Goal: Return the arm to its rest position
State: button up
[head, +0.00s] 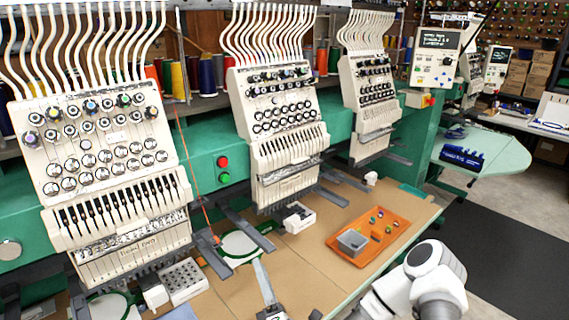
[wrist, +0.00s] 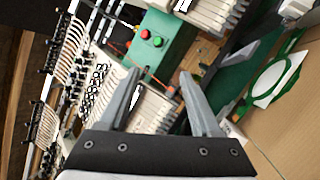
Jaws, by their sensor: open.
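My gripper (wrist: 160,76) shows in the wrist view with its two grey fingers spread apart. Nothing is held between them. Beyond the fingers are a white embroidery machine head and a green machine beam (wrist: 160,45) with a red and a green button. In the head view my white arm (head: 425,278) is at the lower right, bent, beside the orange tray.
Embroidery heads (head: 105,165) line the green beam. An orange tray (head: 400,238) with a grey bin (head: 352,242) and small coloured pieces lies on the brown tabletop (head: 315,275). A green-rimmed hoop (head: 238,247) lies under the machine arms. Dark floor mat (head: 500,245) at right is clear.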

jog(key=s+a+r+n+g+y, duration=0.3)
jog(key=s+r+n+g+y, duration=0.15)
jog(key=n+g+y, duration=0.45)
jog(key=s+a+r+n+g+y, duration=0.35)
jog(key=r+n+g+y, duration=0.2)
jog(key=n, duration=0.55)
jog(key=s+d+r+n+g+h, duration=0.1)
jog(key=s+n+g+h, duration=0.7)
jog(key=s+n+g, duration=0.5)
jog(key=s+d+n+t+h, duration=0.3)
jog(key=d+n+h, duration=0.5)
jog(key=d+h, duration=0.15)
jog(key=w+d+r+n+t+h, duration=0.1)
jog(key=d+r+n+t+h, duration=0.1)
jog(key=d, duration=0.5)
jog(key=d+r+n+t+h, duration=0.2)
jog(key=d+r+t+h, duration=0.2)
jog(key=d+r+t, duration=0.2)
jog(key=shift+w+d+r+n+t, duration=0.25)
jog(key=shift+w+d+n+t, duration=0.15)
jog(key=shift+d, duration=0.8)
